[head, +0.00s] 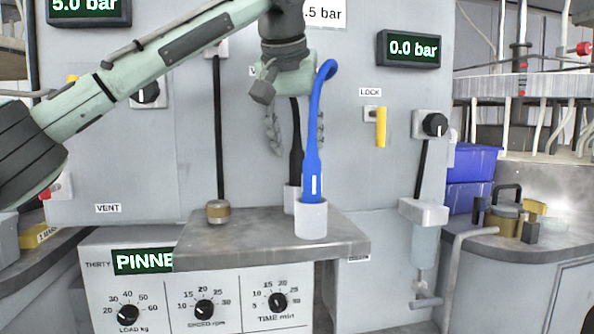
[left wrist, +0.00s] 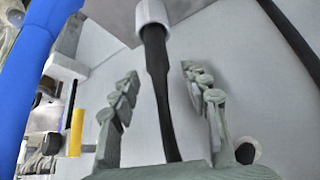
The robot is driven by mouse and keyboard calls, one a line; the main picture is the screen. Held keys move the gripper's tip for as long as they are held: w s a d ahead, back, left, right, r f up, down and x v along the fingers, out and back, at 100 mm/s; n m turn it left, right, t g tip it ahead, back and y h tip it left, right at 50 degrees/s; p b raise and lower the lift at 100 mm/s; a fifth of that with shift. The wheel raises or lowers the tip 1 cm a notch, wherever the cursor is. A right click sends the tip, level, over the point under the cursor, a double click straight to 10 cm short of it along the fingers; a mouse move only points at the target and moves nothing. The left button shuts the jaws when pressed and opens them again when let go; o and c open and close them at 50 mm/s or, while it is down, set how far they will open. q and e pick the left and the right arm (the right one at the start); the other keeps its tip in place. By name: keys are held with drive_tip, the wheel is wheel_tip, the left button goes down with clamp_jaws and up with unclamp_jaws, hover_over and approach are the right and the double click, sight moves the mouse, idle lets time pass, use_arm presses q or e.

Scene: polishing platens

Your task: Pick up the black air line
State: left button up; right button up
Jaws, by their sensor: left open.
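The black air line (head: 296,150) stands upright in a white holder (head: 291,200) on the grey shelf, partly behind a blue line (head: 313,150) in its own white cup (head: 311,219). My left gripper (head: 296,130) points down with its fingers spread on either side of the black line. In the left wrist view the black line (left wrist: 158,75) runs between the open fingers (left wrist: 163,88), with a visible gap on each side. The blue line (left wrist: 28,70) passes at the left there. My right gripper is not in view.
The grey shelf (head: 345,245) sticks out below the gripper. Another black line (head: 218,130) with a brass end hangs to the left. A yellow lock handle (head: 381,127) and a black knob (head: 435,124) are on the panel to the right. The shelf's left part is mostly clear.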

use_arm(q)
drive_tip(key=shift+w+f, duration=0.15)
clamp_jaws()
drive_tip(key=shift+r, duration=0.2)
idle(0.4)
